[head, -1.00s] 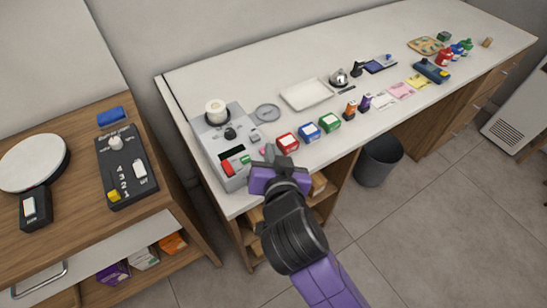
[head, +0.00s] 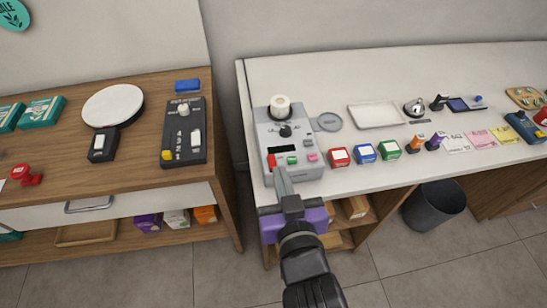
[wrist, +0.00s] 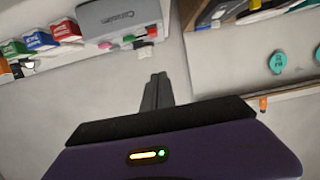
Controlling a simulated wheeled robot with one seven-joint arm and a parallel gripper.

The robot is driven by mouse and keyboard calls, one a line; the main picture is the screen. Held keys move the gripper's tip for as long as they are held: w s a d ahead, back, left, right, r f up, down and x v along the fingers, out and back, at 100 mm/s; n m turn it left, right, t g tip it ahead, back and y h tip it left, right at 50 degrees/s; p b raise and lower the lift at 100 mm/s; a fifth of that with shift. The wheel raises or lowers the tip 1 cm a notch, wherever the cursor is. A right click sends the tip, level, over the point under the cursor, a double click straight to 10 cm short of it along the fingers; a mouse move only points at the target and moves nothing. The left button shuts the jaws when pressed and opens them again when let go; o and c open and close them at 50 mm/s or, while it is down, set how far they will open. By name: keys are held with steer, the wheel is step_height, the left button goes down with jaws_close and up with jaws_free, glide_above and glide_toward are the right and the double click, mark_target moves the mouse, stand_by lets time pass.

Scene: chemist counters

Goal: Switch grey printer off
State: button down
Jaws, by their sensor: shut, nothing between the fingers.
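The grey printer (head: 296,160) stands at the left end of the white counter in the head view, with a white paper roll and a black knob on top. Its front carries a red switch (head: 271,161), a green button (head: 292,160) and a pink button (head: 313,157). My gripper (head: 282,172) is shut and empty, its fingertips just below the red switch in the picture; I cannot tell whether they touch. In the wrist view the printer (wrist: 120,15) is at the top, and my gripper's fingertips (wrist: 158,77) point toward it with a visible gap below the switches.
Red (head: 340,156), blue (head: 365,152) and green (head: 389,149) boxes stand right of the printer. A white tray (head: 376,115) lies behind them. A wooden counter with a black control box (head: 184,130) is on the left, across a narrow gap. A dark bin (head: 435,206) stands below.

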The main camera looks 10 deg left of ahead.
steer(key=p, duration=0.2)
glide_above(273, 164)
steer(key=shift+s+f, duration=0.1)
steer(key=shift+f, duration=0.85)
step_height(273, 164, down, 3)
steer(key=shift+f, duration=0.7)
steer(key=shift+f, duration=0.1)
